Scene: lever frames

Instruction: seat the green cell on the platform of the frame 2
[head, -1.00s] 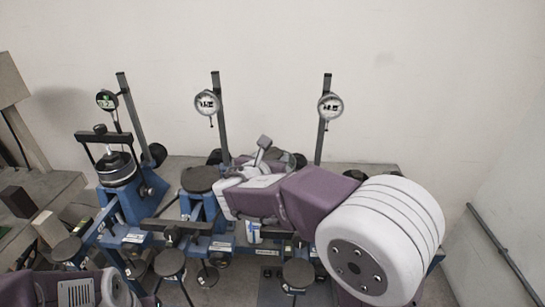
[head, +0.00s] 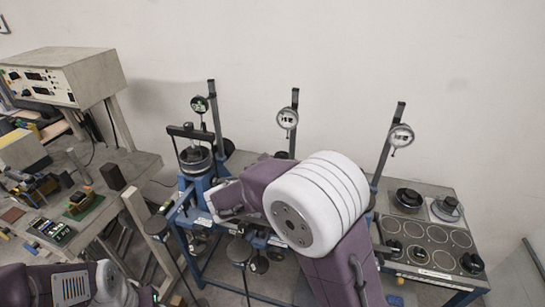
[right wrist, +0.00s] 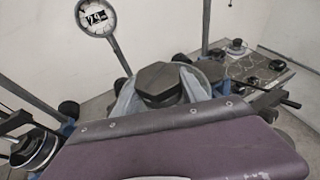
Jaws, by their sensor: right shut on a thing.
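My right gripper (head: 224,204) reaches in from the right in the head view, between the left and middle gauge posts. In the right wrist view its pale fingers (right wrist: 127,106) are shut around a dark thing with a many-sided top (right wrist: 160,84). No green shows on it, so I cannot tell if it is the green cell. The middle frame, marked by its gauge (head: 288,118), looks to be frame 2. Its platform is hidden behind my right arm in the head view. My left arm shows at the lower left, without its gripper.
The left frame bears a dark cylinder (head: 195,159) under a black yoke. The right frame's gauge (head: 401,136) stands beyond my arm. A plate with round recesses (head: 437,234) and several black discs lies at the right. A cluttered bench (head: 92,212) stands at the left.

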